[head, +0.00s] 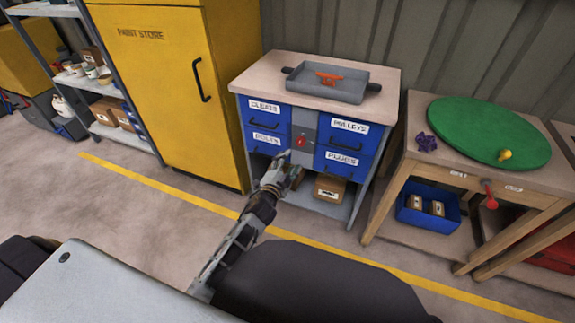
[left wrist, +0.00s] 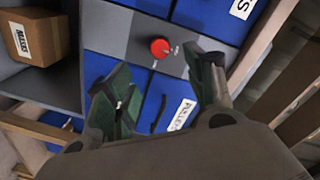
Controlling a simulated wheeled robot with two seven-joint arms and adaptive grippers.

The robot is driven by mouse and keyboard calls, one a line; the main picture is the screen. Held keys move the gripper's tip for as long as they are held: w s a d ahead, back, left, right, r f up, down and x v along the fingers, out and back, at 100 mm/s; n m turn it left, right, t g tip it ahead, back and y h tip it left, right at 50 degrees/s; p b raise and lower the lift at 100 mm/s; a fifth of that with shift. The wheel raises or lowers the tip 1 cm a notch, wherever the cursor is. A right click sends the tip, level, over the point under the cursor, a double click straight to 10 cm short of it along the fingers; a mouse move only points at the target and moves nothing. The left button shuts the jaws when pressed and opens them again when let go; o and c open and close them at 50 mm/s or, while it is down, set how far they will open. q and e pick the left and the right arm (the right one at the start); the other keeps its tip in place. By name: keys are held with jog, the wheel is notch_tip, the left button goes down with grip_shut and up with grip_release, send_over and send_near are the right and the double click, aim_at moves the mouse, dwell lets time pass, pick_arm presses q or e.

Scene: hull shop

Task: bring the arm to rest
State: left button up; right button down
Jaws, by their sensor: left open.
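My left arm reaches out from the bottom of the head view. Its gripper (head: 289,166) is in front of the lower middle of a blue-drawered cabinet (head: 306,118). In the left wrist view the two green-padded fingers (left wrist: 165,88) are spread apart with nothing between them. A red knob (left wrist: 160,47) on the cabinet's grey centre panel lies just beyond the fingers; it also shows in the head view (head: 301,142). I cannot tell whether a finger touches the cabinet front. My right gripper is not in view.
A grey tray (head: 345,87) with an orange cleat (head: 327,78) sits on the cabinet. A cardboard box (head: 330,188) is on its lower shelf. Right stands a wooden table (head: 417,111) with a green disc (head: 487,131). A yellow locker (head: 163,100) is left. Open floor lies in front.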

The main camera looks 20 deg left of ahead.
pick_arm(q)
jog(key=shift+s, duration=0.35)
dwell(0.5)
notch_tip(320, 180, down, 4)
jog(key=s+a+n+g+y, duration=0.2)
jog(key=a+n+g, duration=0.15)
jog(key=n, duration=0.35)
jog(key=s+d+f+n+g+h, duration=0.2)
jog(key=s+d+g+h, duration=0.35)
jog(key=s+d, duration=0.65)
jog(key=s+f+g, duration=0.1)
jog(key=s+f, duration=0.3)
jog(key=s, duration=0.3)
jog(key=s+f+g+p, duration=0.1)
jog(key=s+f, duration=0.3)
jog(key=s, duration=0.4)
jog(key=shift+s+a+f+g+y, duration=0.15)
jog(key=shift+a+g+y, duration=0.25)
jog(key=shift+g, duration=0.2)
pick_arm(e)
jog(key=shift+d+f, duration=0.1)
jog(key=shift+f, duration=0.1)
